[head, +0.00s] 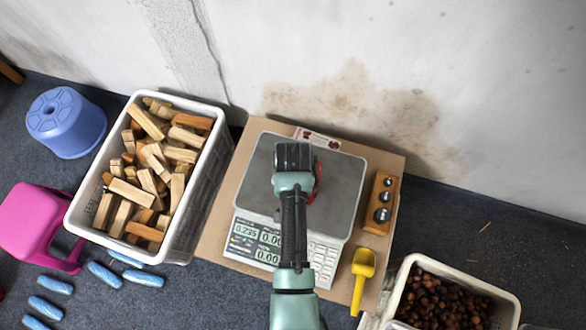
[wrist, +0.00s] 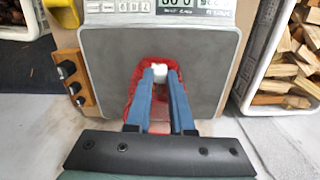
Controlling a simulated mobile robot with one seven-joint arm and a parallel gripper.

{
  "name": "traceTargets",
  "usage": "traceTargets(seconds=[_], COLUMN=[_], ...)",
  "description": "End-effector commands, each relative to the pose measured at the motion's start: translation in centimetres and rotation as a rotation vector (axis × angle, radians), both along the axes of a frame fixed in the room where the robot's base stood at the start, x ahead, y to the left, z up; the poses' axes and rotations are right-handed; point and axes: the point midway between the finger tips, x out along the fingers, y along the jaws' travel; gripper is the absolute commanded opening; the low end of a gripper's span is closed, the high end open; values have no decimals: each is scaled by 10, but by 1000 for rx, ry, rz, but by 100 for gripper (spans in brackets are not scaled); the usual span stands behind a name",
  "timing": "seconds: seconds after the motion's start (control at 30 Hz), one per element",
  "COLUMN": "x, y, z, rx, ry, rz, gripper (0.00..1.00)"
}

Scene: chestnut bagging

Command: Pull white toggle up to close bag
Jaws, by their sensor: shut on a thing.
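The white toggle (wrist: 159,70) shows in the wrist view between the tips of my gripper (wrist: 160,76), whose two blue fingers are shut on it. The red net bag (wrist: 136,88) lies around and behind the fingers, over the scale's grey plate (wrist: 95,60). In the head view, my gripper and wrist (head: 294,160) are above the scale plate (head: 345,180) and hide most of the bag. Only a red edge of the bag (head: 318,178) shows there. The bag's contents and cord are hidden.
The scale stands on a cardboard sheet (head: 215,225). Right of it are a wooden weight block (head: 378,205) and a yellow scoop (head: 362,268). A white crate of wood pieces (head: 205,190) stands left, a crate of chestnuts (head: 405,270) at lower right. The wall is close behind.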

Motion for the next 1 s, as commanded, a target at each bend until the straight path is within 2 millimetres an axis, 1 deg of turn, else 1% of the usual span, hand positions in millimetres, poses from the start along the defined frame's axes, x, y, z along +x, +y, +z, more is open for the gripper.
traceTargets(seconds=[0.2,0.33,0.7,0.8,1.0], x=[0,0,0,0,1], y=[0,0,0,0,0], z=[0,6,49,51,49], rx=[0,0,0,0,0], ry=[0,0,0,0,-1], rz=[0,0,0,0,0], gripper=[0,0,0,0,0])
